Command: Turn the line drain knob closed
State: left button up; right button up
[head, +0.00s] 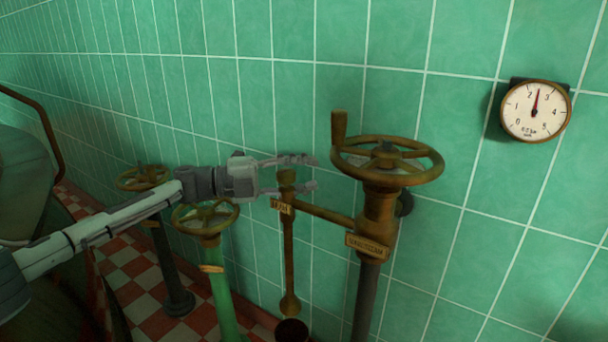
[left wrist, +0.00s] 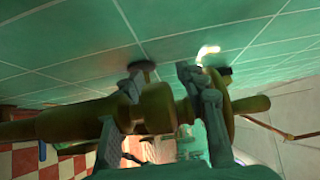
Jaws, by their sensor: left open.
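The line drain knob (head: 287,177) is a small brass piece on top of a thin brass drain pipe, with a small label plate (head: 283,206) below it. A side pipe joins it to the larger valve. My left gripper (head: 312,173) is open in the head view, its two fingers reaching past the knob, one on the far side and one on the near side. In the left wrist view my fingers (left wrist: 168,100) are apart with brass parts (left wrist: 155,107) between and behind them. I cannot tell whether they touch the knob. My right gripper is not in view.
A large brass handwheel (head: 405,160) with an upright handle stands just right of the gripper. Two smaller handwheels, one on a green pipe (head: 206,220) and one behind (head: 143,178), stand left under my arm. A gauge (head: 536,110) hangs on the green tiled wall.

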pick_arm(q)
jog(key=s+a, duration=0.1)
jog(key=a, duration=1.1)
jog(key=shift+s, duration=0.35)
